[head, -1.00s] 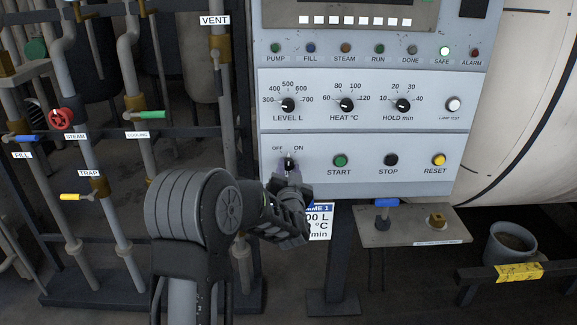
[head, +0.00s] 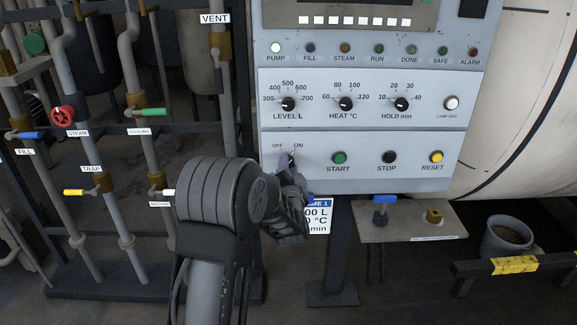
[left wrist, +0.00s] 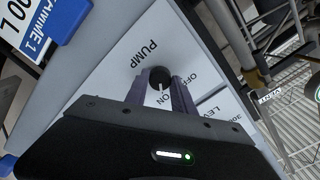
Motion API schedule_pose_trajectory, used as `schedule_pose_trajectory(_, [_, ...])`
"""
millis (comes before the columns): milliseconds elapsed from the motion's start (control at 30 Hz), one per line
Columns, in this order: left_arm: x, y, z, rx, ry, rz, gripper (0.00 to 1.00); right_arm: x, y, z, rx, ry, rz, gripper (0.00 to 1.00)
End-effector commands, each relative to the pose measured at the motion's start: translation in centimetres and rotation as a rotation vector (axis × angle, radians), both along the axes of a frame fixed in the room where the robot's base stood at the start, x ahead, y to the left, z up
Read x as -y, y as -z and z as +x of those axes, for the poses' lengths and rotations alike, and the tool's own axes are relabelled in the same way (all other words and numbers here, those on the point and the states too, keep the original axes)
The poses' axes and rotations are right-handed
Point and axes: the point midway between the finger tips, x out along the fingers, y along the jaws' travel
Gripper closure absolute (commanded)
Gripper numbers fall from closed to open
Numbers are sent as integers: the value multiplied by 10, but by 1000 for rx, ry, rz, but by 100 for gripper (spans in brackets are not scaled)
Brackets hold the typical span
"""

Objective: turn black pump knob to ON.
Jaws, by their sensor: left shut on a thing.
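The black pump knob (left wrist: 159,75) is on the lower part of the control panel, between the OFF and ON labels. In the left wrist view its white pointer line is turned toward ON. My left gripper (left wrist: 162,92) is shut on the knob, with one purple finger on each side. In the head view my left gripper (head: 288,161) covers most of the knob. The PUMP lamp (head: 276,47) glows bright, while the SAFE lamp (head: 443,50) is dull. My right gripper is not in view.
The START (head: 339,158), STOP (head: 389,157) and RESET (head: 436,157) buttons sit right of the knob. A recipe card (head: 317,216) hangs below the panel. Pipes with coloured valve handles stand at left.

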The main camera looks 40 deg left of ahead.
Motion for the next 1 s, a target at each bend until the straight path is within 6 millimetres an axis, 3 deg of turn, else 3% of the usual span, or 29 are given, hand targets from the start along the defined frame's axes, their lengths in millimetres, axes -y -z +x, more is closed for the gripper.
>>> schedule_pose_trajectory(233, [0,0,0,1,1,0,100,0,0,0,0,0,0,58])
schedule_pose_trajectory(267, [0,0,0,1,1,0,67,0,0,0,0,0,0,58])
schedule_pose_trajectory(500, [0,0,0,1,1,0,48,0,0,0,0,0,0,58])
schedule_pose_trajectory(833, [2,0,-2,1,1,-2,48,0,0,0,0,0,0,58])
schedule_pose_trajectory(1000, [13,0,-17,1,1,-2,48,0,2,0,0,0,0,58])
